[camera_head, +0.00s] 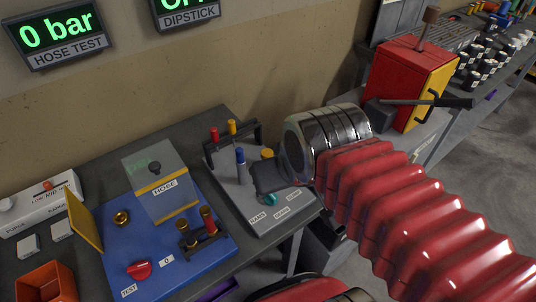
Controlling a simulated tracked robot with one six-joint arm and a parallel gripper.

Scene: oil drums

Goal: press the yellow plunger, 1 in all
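A grey panel (232,192) on the bench carries several coloured controls. A yellow-topped upright post (232,127) stands at its back beside a red-topped one (214,134), near a dark frame. A blue-topped post (240,156) stands in front of them. A round yellow cap (267,153) shows farther right, close to my gripper; I cannot tell which yellow part is the plunger. Contact and finger opening cannot be made out.
Left of the panel is a blue hose-test board (195,262) with a clear upright cover (160,180), brass fittings and a red knob (139,270). An orange bin (47,283) sits front left. A red and yellow box (408,80) with a lever stands at the back right.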

